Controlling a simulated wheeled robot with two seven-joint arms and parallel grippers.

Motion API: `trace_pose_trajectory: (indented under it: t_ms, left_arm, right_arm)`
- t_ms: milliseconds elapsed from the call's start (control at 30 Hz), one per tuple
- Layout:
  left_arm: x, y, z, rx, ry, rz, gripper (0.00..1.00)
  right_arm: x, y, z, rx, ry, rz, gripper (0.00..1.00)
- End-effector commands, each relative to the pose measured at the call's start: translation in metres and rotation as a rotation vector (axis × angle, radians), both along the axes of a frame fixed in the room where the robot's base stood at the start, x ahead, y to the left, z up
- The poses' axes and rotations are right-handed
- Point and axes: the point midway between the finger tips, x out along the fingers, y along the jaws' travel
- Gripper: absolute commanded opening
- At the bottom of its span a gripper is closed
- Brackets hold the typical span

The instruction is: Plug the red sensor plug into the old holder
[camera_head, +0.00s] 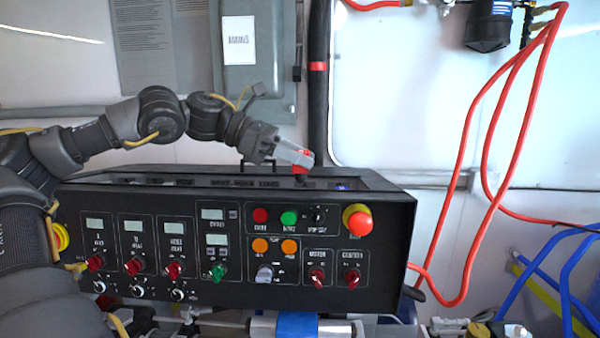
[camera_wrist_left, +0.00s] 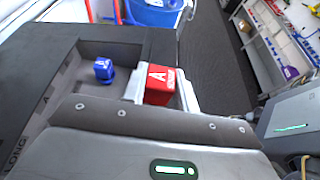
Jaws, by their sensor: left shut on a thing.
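The red sensor plug (camera_wrist_left: 158,85), a red block marked with a white A, sits between the pale fingers of my left gripper (camera_wrist_left: 160,92). In the head view my left gripper (camera_head: 298,156) is shut on the red plug (camera_head: 302,166) above the right part of the black console's open top. The plug's lower end is hidden, so I cannot tell whether it touches anything below. I cannot make out the old holder with certainty. My right gripper is not in view.
The black console (camera_head: 392,235) has a raised rim around its recessed top. A blue plug (camera_wrist_left: 103,70) stands in the recess beside the gripper. A red emergency button (camera_head: 360,223) projects from the front. Red hoses (camera_head: 462,150) hang at the right.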

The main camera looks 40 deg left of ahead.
Motion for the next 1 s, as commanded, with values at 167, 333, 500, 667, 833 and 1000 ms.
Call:
trace_pose_trajectory:
  t_ms: [167, 333, 500, 667, 833, 1000]
  left_arm:
    - [-0.014, -0.012, 0.007, 0.000, -0.002, -0.002, 0.06]
    - [-0.018, -0.016, 0.011, -0.001, -0.001, 0.000, 0.06]
    - [-0.019, -0.016, 0.016, -0.001, -0.001, 0.000, 0.06]
    - [-0.018, -0.016, 0.034, 0.000, -0.001, 0.000, 0.06]
    - [-0.018, -0.016, 0.056, 0.001, -0.001, 0.000, 0.06]
    - [-0.018, -0.016, 0.062, 0.000, 0.000, -0.001, 0.06]
  right_arm:
    - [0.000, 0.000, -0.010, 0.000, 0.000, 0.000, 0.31]
    - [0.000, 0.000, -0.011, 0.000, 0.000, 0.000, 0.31]
    - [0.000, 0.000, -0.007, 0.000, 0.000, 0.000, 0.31]
    - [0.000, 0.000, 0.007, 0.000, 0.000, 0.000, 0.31]
    - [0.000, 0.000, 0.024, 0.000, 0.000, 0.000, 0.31]
    - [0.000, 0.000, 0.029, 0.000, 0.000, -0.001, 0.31]
